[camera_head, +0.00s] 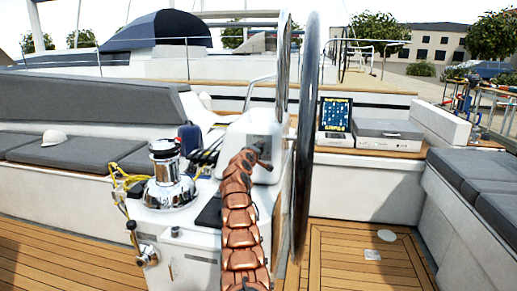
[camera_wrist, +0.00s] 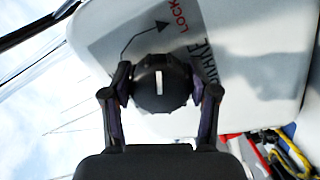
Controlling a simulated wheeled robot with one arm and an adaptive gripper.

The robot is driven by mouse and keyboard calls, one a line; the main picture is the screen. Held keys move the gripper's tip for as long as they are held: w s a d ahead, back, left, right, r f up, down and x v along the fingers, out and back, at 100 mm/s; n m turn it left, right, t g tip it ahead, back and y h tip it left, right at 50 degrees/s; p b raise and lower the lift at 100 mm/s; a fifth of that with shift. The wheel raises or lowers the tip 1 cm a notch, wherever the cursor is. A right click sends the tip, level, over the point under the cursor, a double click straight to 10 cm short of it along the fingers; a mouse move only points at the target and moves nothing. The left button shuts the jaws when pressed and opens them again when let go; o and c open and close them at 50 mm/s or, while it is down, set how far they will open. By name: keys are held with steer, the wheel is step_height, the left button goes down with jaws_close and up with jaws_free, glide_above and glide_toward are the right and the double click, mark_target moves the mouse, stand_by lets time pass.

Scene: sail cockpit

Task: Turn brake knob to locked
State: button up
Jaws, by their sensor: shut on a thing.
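The brake knob (camera_wrist: 161,92) is round and black with a white line on its face. It sits on a white panel (camera_wrist: 250,60) in the wrist view. The white line runs up and down in that picture. Red lettering reading LOCK and a dark curved arrow are on the panel above the knob; darker lettering beside it is partly hidden. My gripper (camera_wrist: 161,88) is shut on the knob, one finger on each side. In the head view my copper-coloured arm reaches up to the white pedestal (camera_head: 265,130), and the knob cannot be made out there.
A large steering wheel (camera_head: 304,130) stands just right of the pedestal. A chrome winch (camera_head: 166,178) with yellow rope is on the left. Grey cushioned benches (camera_head: 80,150) line both sides. Wooden deck (camera_head: 350,250) is open at lower right.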

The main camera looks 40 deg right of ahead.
steer(key=shift+w+a+m, duration=0.15)
steer(key=shift+m, duration=0.35)
steer(key=shift+p, duration=0.3)
steer(key=o, duration=0.9)
steer(key=shift+o, duration=1.2)
